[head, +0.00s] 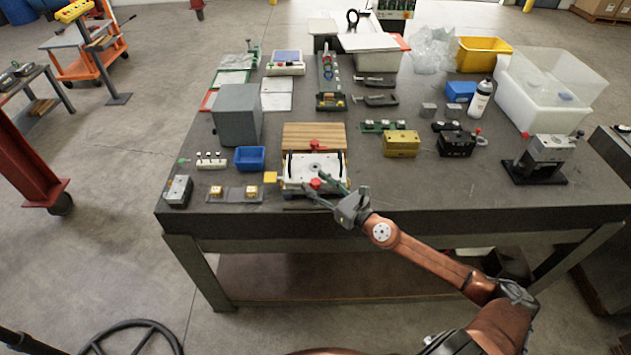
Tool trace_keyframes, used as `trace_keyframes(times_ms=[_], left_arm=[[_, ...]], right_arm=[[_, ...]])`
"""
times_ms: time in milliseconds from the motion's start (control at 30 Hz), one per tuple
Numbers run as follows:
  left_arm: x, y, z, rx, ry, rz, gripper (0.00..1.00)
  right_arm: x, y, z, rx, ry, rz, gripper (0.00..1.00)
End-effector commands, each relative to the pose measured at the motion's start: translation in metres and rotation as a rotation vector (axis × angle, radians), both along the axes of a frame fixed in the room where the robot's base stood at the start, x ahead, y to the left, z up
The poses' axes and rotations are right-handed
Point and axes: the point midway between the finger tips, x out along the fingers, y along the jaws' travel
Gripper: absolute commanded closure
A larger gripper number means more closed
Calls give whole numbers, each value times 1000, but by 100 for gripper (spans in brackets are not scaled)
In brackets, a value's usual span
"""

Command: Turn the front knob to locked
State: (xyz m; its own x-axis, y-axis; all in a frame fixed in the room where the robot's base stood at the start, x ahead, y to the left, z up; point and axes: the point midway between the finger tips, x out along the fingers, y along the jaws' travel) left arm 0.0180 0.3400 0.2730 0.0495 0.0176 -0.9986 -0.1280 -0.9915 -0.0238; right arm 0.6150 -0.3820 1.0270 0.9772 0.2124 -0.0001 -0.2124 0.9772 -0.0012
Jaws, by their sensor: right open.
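A light mould base (296,165) lies near the table's front edge. It has a dark central hole and dark strips at its left and right sides. The red front knob (315,184) is at its near edge. A second red knob (315,145) is at its far edge, against a wooden block. My right gripper (318,182) reaches in from the lower right, its open fingers at the front knob, one on each side as seen from here. Whether they touch it, and the knob's lock marking, are too small to tell. My left gripper is out of view.
A wooden slatted block (314,131) stands just behind the base. A blue bin (250,157), a grey box (237,114) and a plate with yellow parts (234,194) are to the left. A yellow block (401,143) is to the right. Table (440,185) is clear at front right.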

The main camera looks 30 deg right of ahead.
Motion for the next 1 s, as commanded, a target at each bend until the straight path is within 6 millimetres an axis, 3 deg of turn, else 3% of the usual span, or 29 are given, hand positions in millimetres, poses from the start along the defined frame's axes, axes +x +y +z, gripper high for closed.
trace_keyframes(times_ms=[400, 1000], left_arm=[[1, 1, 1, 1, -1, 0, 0], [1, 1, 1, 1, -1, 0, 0]], right_arm=[[9, 2, 0, 1, 0, 0, 56], [8, 2, 0, 2, 0, 0, 97]])
